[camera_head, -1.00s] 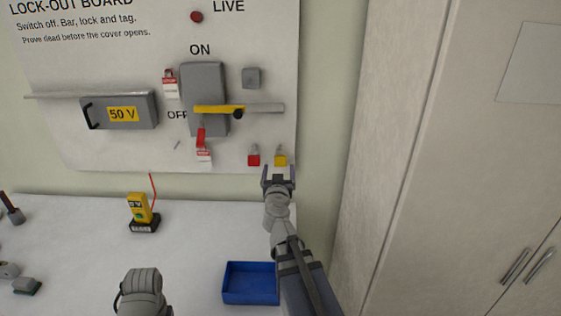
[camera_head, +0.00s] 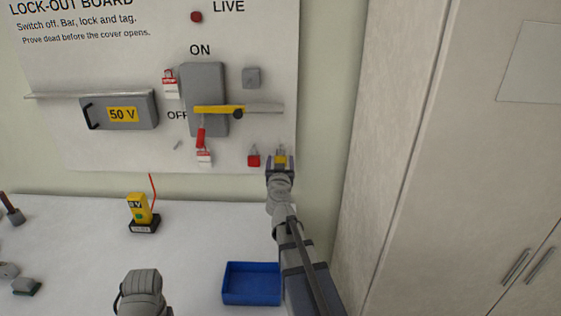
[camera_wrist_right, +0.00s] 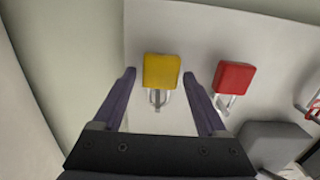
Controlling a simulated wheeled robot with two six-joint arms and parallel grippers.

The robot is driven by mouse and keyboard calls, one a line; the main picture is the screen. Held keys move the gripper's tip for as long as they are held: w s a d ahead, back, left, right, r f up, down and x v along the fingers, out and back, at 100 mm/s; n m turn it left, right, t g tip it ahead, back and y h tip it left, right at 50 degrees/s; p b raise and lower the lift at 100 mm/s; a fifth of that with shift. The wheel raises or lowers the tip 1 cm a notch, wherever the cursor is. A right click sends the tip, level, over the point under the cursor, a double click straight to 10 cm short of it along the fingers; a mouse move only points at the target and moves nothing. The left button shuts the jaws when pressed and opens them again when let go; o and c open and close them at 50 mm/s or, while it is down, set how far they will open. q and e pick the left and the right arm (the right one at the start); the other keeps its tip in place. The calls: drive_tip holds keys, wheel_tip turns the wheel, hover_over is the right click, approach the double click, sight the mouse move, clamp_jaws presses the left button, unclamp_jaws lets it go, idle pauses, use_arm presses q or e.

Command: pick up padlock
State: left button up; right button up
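A yellow padlock (camera_head: 280,160) hangs on the lower right of the board, and it also shows in the right wrist view (camera_wrist_right: 161,71). A red padlock (camera_head: 253,160) hangs just left of it, and in the right wrist view (camera_wrist_right: 234,78) it lies right of the yellow one, outside the fingers. My right gripper (camera_head: 280,160) is open at the yellow padlock. In the right wrist view the two fingers (camera_wrist_right: 161,82) stand on either side of the yellow padlock with gaps. My left gripper (camera_head: 143,282) shows only partly at the bottom; its fingers cannot be made out.
The board (camera_head: 100,60) carries a grey switch with a yellow bar (camera_head: 212,109), tags and a 50 V box (camera_head: 120,112). A blue tray (camera_head: 252,299) and a yellow tester (camera_head: 139,208) stand on the white bench (camera_head: 200,235). A tall cabinet (camera_head: 450,150) stands at right.

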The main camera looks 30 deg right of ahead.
clamp_jaws()
idle(0.4)
